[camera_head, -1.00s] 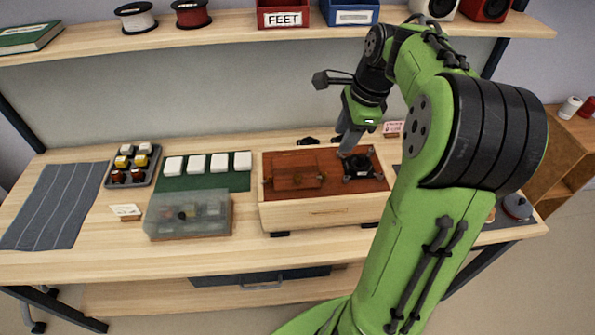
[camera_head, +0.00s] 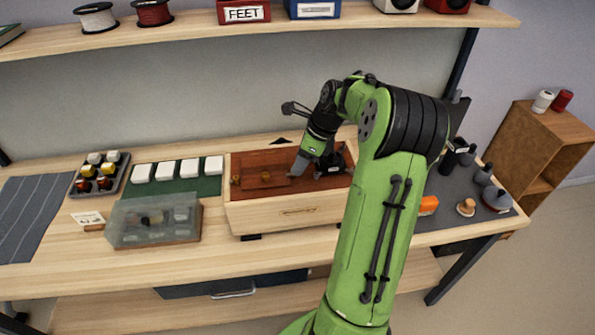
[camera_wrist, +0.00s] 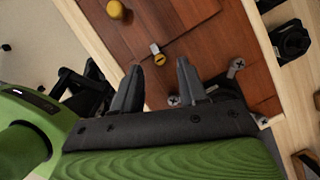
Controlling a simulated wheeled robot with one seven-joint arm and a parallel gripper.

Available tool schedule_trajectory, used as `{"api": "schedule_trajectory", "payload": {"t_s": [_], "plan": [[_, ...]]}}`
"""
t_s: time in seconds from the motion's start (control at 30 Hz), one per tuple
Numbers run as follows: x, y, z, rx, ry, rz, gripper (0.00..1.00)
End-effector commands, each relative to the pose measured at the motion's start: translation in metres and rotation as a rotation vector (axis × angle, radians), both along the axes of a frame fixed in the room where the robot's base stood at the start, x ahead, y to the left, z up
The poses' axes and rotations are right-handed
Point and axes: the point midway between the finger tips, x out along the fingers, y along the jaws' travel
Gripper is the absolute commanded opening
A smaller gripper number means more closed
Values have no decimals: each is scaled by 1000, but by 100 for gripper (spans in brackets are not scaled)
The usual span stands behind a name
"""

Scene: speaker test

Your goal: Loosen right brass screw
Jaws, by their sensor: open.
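A wooden box (camera_head: 275,220) with a red-brown top stands on the bench. In the head view, brass pieces show on its top at the left (camera_head: 236,180) and near the middle (camera_head: 266,176).
A black bracket (camera_head: 330,165) with grey cross-head screws (camera_wrist: 236,66) sits close beside my gripper. A clear-lidded case (camera_head: 150,222) and a green mat with white blocks (camera_head: 178,186) lie left of the box. A shelf (camera_head: 200,28) runs above.

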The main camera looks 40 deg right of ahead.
Motion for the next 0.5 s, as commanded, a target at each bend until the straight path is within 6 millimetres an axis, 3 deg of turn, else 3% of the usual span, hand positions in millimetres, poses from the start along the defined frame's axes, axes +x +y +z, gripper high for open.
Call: {"api": "schedule_trajectory", "payload": {"t_s": [0.13, 0.43, 0.5], "plan": [[6, 4, -19, 0, 0, 0, 42], [8, 5, -21, -1, -1, 0, 42], [8, 5, -21, -1, -1, 0, 32]]}}
